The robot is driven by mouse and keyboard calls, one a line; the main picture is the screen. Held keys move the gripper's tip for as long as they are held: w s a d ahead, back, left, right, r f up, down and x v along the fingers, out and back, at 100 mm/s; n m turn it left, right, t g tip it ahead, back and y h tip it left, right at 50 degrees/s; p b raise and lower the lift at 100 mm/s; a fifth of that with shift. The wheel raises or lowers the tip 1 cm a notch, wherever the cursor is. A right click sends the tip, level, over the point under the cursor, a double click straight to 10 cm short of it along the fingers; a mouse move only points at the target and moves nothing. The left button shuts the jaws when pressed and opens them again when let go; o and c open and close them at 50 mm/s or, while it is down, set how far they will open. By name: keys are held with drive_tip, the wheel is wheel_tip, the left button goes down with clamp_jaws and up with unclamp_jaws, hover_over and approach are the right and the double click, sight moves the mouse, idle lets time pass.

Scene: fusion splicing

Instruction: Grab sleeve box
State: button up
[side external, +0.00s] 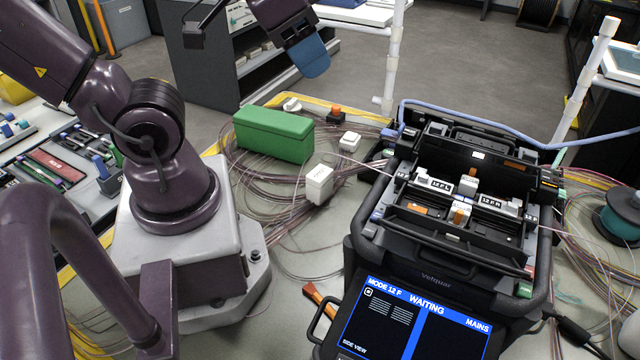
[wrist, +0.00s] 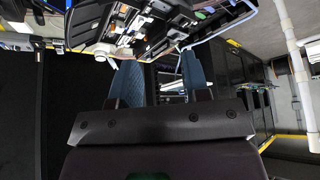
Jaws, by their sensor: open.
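A closed green box (side external: 274,134) with a lid stands on the table left of the splicer; no label shows on it, so I cannot confirm that it is the sleeve box. My gripper (side external: 310,60) is raised in the air at the top of the side view, apart from the green box. In the wrist view its two blue fingers (wrist: 156,76) stand apart with nothing between them. I cannot make out the green box in the wrist view.
The black fusion splicer (side external: 455,215) stands right of the green box, its screen reading WAITING. Small white blocks (side external: 319,184) and loose fibre coils (side external: 262,185) lie around the box. A blue cable (side external: 480,122) runs behind the splicer. White posts (side external: 585,75) rise at the back.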

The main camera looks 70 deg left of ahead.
drive_tip(key=o, duration=0.7)
